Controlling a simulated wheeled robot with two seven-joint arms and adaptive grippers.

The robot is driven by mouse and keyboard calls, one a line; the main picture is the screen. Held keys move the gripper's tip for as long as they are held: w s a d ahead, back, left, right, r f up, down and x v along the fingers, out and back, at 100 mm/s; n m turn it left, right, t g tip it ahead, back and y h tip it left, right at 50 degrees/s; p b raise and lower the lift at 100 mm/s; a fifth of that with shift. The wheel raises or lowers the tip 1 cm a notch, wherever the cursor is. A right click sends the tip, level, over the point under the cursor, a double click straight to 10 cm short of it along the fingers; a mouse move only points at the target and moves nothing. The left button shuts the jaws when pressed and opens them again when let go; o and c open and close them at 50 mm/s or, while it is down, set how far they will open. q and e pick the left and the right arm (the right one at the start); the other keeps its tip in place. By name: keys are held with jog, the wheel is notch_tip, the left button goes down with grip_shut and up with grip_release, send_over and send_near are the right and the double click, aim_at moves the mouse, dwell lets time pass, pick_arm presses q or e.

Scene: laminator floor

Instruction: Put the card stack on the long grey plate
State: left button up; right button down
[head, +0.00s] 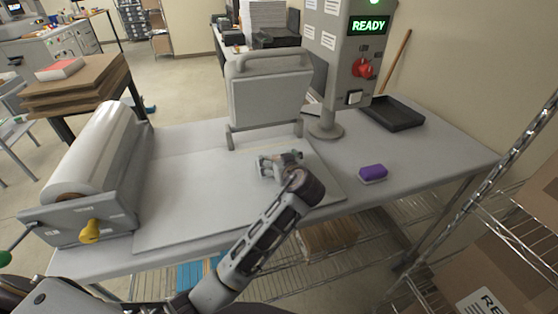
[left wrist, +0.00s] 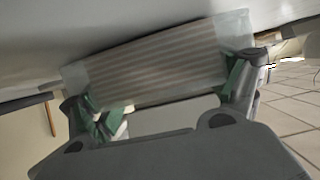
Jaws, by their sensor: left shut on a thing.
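The card stack (left wrist: 155,65) shows in the left wrist view as a pale block with fine striped layers, between green-padded fingers. My left gripper (left wrist: 165,95) is shut on it. In the head view my left gripper (head: 279,160) is over the right part of the long grey plate (head: 190,200), in front of the upright grey press head. The gripper mostly hides the stack there. A grey surface lies close along the stack in the wrist view; I cannot tell whether they touch. My right gripper is not in view.
A film roll (head: 95,150) with a yellow knob stands at the table's left. The handled grey press head (head: 270,95) stands behind the plate. A purple block (head: 373,172), a READY control post (head: 345,60) and a black tray (head: 393,113) are to the right. The plate's left part is clear.

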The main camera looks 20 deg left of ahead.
pick_arm(q)
jog(key=shift+f, duration=0.1)
jog(key=o, duration=1)
jog(key=shift+b+v, duration=1.05)
jog(key=shift+v, duration=5)
